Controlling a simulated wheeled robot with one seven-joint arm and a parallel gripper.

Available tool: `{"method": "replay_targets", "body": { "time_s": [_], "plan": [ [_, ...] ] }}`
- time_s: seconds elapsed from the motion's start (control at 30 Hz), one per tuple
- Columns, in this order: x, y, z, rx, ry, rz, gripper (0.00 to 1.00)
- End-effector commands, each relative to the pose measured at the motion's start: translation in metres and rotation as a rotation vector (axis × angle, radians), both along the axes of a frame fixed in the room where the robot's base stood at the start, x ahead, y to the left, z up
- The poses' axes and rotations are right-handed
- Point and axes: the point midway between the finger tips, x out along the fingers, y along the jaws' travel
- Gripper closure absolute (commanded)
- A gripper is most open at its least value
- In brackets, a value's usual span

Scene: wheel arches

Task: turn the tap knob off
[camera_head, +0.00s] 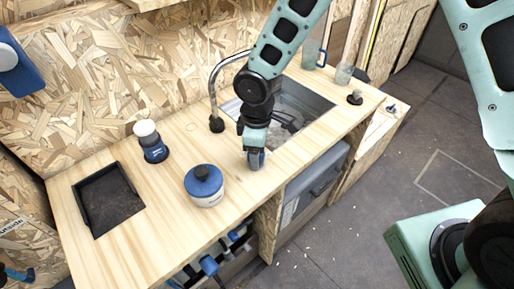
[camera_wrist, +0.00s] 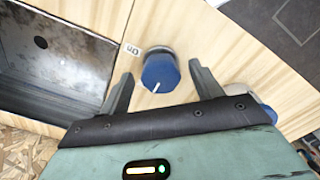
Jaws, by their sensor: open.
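The blue tap knob (camera_wrist: 160,74) shows in the wrist view with a white pointer line on its top. A small white label (camera_wrist: 131,50) beside it seems to read "ON". My gripper (camera_wrist: 160,80) is open, with one finger on each side of the knob in the picture. Gaps show between the fingers and the knob; I see no contact. In the head view my gripper (camera_head: 256,159) points down at the wooden counter in front of the sink and mostly hides the knob.
A white pot with a blue lid (camera_head: 204,187) stands left of my gripper. A blue-and-white bottle (camera_head: 150,142) and a black tray (camera_head: 107,199) are further left.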

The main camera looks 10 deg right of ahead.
Motion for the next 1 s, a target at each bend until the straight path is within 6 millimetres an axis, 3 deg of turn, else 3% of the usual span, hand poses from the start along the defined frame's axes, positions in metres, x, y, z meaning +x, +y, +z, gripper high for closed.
{"method": "replay_targets", "body": {
  "time_s": [0.13,0.27,0.7,1.0],
  "plan": [
    [0.000,0.000,0.005,0.001,-0.001,-0.001,0.36],
    [0.001,0.000,0.022,0.002,-0.004,-0.002,0.36],
    [0.001,0.000,0.123,0.001,-0.005,-0.003,0.36],
    [0.000,0.000,0.167,0.000,-0.002,-0.001,0.36]
  ]
}}
